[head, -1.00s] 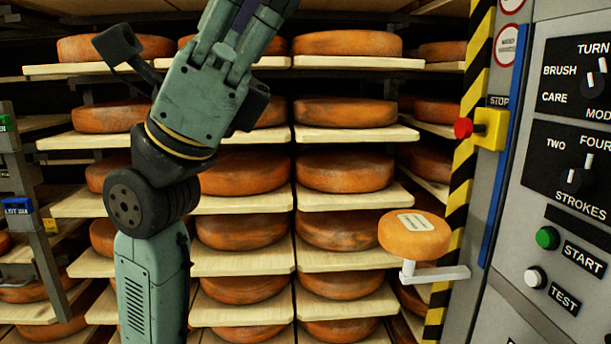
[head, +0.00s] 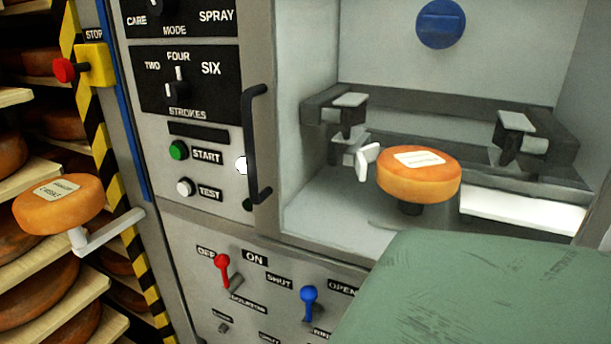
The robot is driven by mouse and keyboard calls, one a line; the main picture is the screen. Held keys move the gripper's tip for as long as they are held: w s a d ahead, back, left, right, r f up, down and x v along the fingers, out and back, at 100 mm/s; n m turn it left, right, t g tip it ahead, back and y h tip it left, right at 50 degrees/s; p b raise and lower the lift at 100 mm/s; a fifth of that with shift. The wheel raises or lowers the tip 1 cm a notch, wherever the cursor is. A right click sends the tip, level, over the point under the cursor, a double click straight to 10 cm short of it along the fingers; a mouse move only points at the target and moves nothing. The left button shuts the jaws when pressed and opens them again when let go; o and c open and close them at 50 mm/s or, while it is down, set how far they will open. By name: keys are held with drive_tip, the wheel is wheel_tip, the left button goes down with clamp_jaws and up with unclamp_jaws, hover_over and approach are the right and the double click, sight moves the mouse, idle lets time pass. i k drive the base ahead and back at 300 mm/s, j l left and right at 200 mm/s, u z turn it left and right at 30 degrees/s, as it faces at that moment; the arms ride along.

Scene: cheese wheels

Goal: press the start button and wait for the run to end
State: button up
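The green start button (head: 178,150) is on the grey machine panel (head: 215,240), left of its START label, above the white TEST button (head: 185,187). Nothing touches it in the head view. An orange cheese wheel (head: 415,185) with a paper label sits on a dark support inside the machine's open chamber. A green part of my arm fills the lower right. My gripper is out of the picture, so its state does not show.
A dark vertical handle (head: 255,145) stands out beside the chamber. A labelled cheese (head: 58,215) rests on a white bracket at left. A red stop knob (head: 64,70) is above.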

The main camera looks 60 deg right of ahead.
sight(177, 151)
drive_tip(key=z, duration=1.05)
drive_tip(key=k+z, duration=0.1)
drive_tip(key=z, duration=0.35)
drive_tip(key=k+z, duration=0.1)
drive_tip(key=z, duration=0.75)
drive_tip(key=k+l, duration=0.35)
drive_tip(key=u, duration=1.25)
